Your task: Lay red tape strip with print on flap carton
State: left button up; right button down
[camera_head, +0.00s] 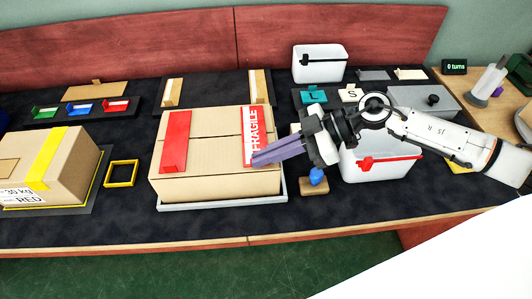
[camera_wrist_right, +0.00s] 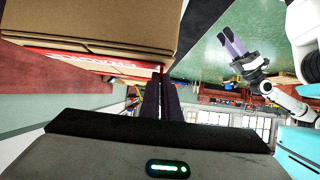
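The flap carton (camera_head: 205,185) sits in a light tray at the centre of the table in the head view. A plain red strip (camera_head: 175,142) lies on its left part. The red tape strip with print (camera_head: 262,130), marked FRAGILE, is at the right part of its top. My right gripper (camera_head: 256,159) is at this strip's near end. In the right wrist view its fingers (camera_wrist_right: 161,82) are close together, with the strip's red end between the tips. The strip runs along the carton (camera_wrist_right: 95,25); full contact is unclear. My left gripper (camera_wrist_right: 228,36) shows raised in the wrist view, its opening unclear.
A second carton (camera_head: 75,155) with yellow tape stands at the left, beside a yellow frame (camera_head: 122,173). A white bin with a red tag (camera_head: 385,165) and a small stand with a blue knob (camera_head: 315,186) are right of the carton. Another white bin (camera_head: 320,65) stands behind.

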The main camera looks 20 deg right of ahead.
jog(key=c, duration=1.9)
grip_release()
jog(key=shift+b+v, duration=0.6)
jog(key=shift+v, duration=4.55)
